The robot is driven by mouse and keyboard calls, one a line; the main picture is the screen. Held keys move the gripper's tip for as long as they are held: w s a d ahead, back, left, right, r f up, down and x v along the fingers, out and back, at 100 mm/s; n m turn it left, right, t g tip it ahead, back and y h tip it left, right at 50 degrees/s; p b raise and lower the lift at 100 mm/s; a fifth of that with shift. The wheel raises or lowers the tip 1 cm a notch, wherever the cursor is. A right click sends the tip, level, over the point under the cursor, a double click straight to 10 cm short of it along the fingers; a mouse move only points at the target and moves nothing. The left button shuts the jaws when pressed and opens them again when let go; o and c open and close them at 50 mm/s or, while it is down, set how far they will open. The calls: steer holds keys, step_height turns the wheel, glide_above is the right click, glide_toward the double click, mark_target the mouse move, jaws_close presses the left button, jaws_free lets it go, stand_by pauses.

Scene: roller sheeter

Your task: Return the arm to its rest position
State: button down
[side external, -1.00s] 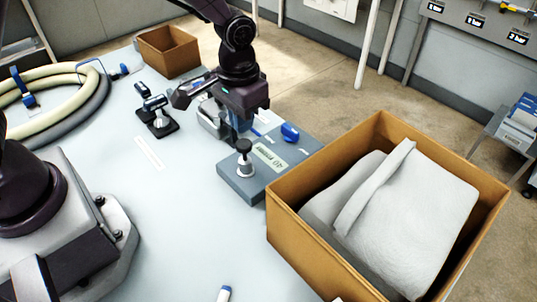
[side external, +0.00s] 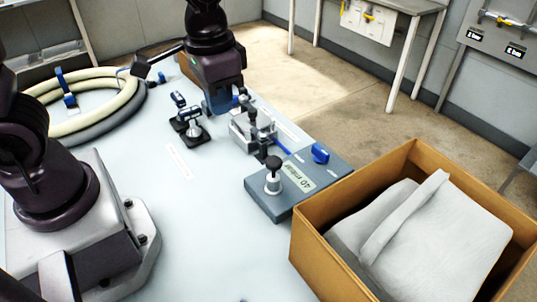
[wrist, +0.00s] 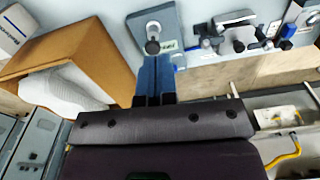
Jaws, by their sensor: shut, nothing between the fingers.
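My gripper (side external: 220,104) hangs above the table behind the metal clamp fixture (side external: 250,134), its blue fingers pointing down. In the wrist view its two blue fingers (wrist: 153,78) lie together with nothing between them. The fingers look clear of the fixture, though the gap is hard to judge in the side view. A blue-grey block (side external: 285,203) with a black-topped knob and a blue knob stands in front of the fixture. The block also shows beyond the fingertips in the wrist view (wrist: 170,20).
An open cardboard box (side external: 325,232) with a grey padded bag (side external: 440,235) stands at the right. A small dark stand with blue-ended parts (side external: 190,127) is left of my gripper. A coiled hose (side external: 120,108) lies at the far left. The table's front middle is clear.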

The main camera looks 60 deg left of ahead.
steer(key=s+a+r+n+t, duration=0.1)
steer(key=s+a+r+t, duration=0.3)
steer(key=s+r, duration=0.4)
steer(key=shift+s+r+t, duration=0.3)
steer(key=shift+r+t, duration=0.2)
steer(key=shift+r, duration=0.65)
